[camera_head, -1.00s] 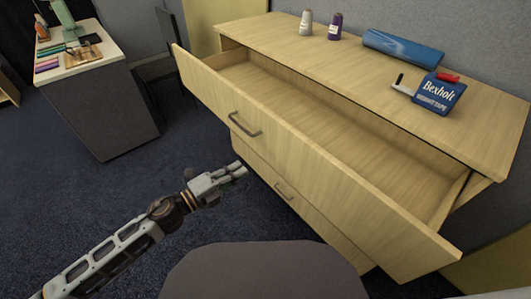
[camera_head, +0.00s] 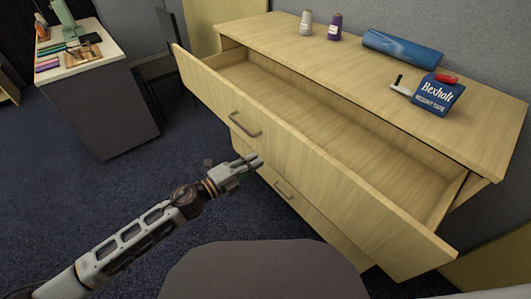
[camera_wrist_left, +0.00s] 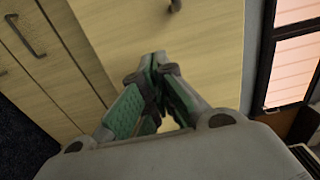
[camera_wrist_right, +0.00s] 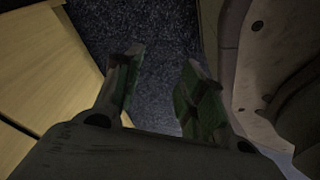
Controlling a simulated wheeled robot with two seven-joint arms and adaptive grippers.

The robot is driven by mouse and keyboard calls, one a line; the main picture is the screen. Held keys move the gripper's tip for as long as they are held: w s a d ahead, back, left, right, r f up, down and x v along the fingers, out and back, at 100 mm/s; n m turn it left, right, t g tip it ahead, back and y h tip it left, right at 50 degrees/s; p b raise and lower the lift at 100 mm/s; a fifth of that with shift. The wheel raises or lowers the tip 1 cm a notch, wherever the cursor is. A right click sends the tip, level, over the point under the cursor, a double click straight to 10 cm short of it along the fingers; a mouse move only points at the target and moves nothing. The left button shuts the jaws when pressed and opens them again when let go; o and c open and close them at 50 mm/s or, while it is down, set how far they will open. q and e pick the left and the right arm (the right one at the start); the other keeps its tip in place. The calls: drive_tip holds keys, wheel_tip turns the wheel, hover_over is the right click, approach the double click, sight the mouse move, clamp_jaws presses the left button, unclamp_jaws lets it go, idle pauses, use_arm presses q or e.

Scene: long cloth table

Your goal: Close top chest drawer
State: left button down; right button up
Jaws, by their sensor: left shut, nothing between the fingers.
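The light wood chest stands at the right in the head view, and its top drawer (camera_head: 340,190) is pulled far out, with an empty interior. The drawer's dark bar handle (camera_head: 245,124) is on its front. My left gripper (camera_head: 256,161) is shut and empty, just below and beside that handle, near the drawer front; I cannot tell whether it touches. In the left wrist view its fingertips (camera_wrist_left: 153,58) meet in front of a wood panel. My right gripper (camera_wrist_right: 160,60) shows only in the right wrist view, with its fingers apart and nothing between them, above dark carpet.
On the chest top (camera_head: 285,45) are two thread spools (camera_head: 320,24), a blue roll (camera_head: 402,47), a blue tape box (camera_head: 438,94) and a small marker (camera_head: 400,85). A lower drawer handle (camera_head: 284,190) is below. A side desk (camera_head: 105,100) stands at the left. Carpet (camera_head: 60,190) is open between.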

sight(272, 149)
use_arm(q)
drive_tip(key=shift+x, duration=2.15)
drive_tip(key=shift+w+d+p, duration=0.3)
drive_tip(key=shift+d, duration=0.05)
use_arm(e)
drive_tip(key=shift+s+d+f, duration=0.15)
drive_tip(key=shift+s+d, duration=0.05)
drive_tip(key=shift+s, duration=0.25)
drive_tip(key=shift+s+d+f, duration=0.1)
drive_tip(key=shift+s+d, duration=0.05)
drive_tip(key=shift+s, duration=0.3)
use_arm(q)
drive_tip(key=shift+w+d, duration=0.1)
drive_tip(key=shift+d, duration=0.05)
